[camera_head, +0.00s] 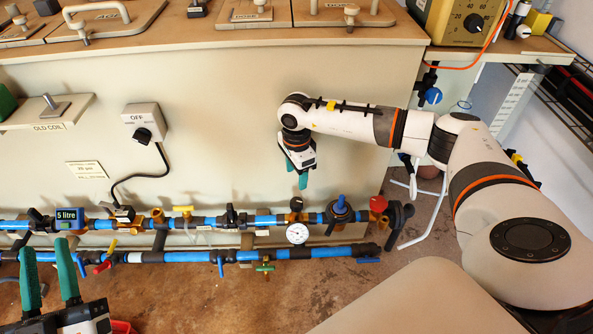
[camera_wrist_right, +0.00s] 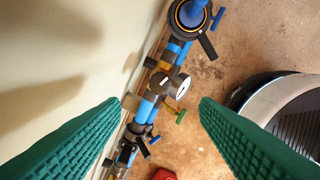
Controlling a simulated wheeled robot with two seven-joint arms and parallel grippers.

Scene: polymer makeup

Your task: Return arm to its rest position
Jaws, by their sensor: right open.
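My right arm (camera_head: 345,119) reaches in from the right side of the head view and bends down at the wrist in front of the cream cabinet. My right gripper (camera_head: 297,182) hangs above the blue pipes, pointing down. In the right wrist view its two green fingers (camera_wrist_right: 160,104) are wide apart with nothing between them. My left gripper (camera_head: 47,245) is at the lower left of the head view. Its green fingers point up, apart and empty, just in front of the pipes.
Blue pipes (camera_head: 267,220) with several valves and a round gauge (camera_head: 297,233) run along the cabinet (camera_head: 230,110). A yellow dial box (camera_head: 452,22) stands at the upper right. The brown floor (camera_head: 200,305) in front of the pipes is mostly clear.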

